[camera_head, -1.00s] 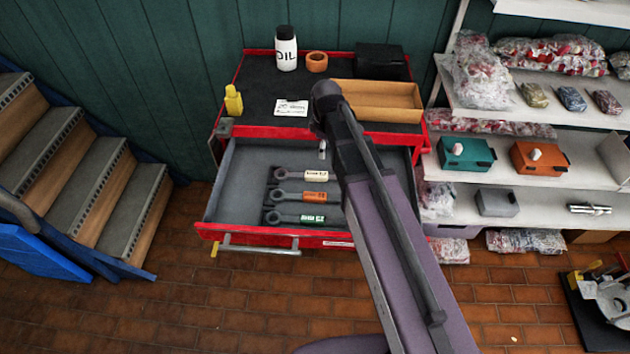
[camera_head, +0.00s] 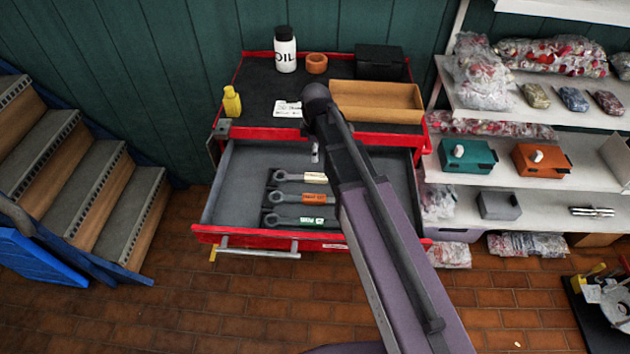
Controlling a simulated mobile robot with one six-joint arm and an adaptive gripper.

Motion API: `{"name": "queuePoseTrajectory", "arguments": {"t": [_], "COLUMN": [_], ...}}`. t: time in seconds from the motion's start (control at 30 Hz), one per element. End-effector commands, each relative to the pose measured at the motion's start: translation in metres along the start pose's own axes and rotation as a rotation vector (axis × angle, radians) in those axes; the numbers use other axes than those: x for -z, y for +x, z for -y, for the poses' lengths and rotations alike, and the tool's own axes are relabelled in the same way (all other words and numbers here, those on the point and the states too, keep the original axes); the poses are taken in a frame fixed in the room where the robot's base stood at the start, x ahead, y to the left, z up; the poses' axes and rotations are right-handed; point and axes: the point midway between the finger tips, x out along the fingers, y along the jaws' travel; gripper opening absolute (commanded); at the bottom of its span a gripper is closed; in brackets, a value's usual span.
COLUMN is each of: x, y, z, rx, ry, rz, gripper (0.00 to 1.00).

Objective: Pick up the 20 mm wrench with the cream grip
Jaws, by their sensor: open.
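The wrench with the cream grip (camera_head: 314,178) lies in the open red drawer (camera_head: 225,236), the farthest back of three wrenches on a dark holder. Its ring end points left, and the size marking is too small to read. The wrench with the orange grip (camera_head: 318,198) lies in front of it, and the one with the green grip (camera_head: 304,221) is nearest the drawer front. My gripper (camera_head: 315,156) hangs over the back of the drawer, behind the cream wrench in the picture and apart from it. Only a small light part of it shows below my wrist; it is open and empty.
Shelves (camera_head: 560,190) stand right, stairs (camera_head: 110,215) left. My arm covers the drawer's right part.

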Motion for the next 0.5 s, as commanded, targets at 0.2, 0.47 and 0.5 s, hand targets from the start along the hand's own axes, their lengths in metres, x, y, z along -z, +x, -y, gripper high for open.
{"name": "queuePoseTrajectory", "arguments": {"t": [0.2,0.47,0.5], "x": [0.000,0.001,0.001], "y": [0.021,0.040,0.043], "z": [0.000,0.000,0.000], "rx": [0.000,0.000,0.000], "ry": [0.000,0.000,0.000], "rz": [0.000,0.000,0.000], "gripper": [0.83,0.83,0.83]}}
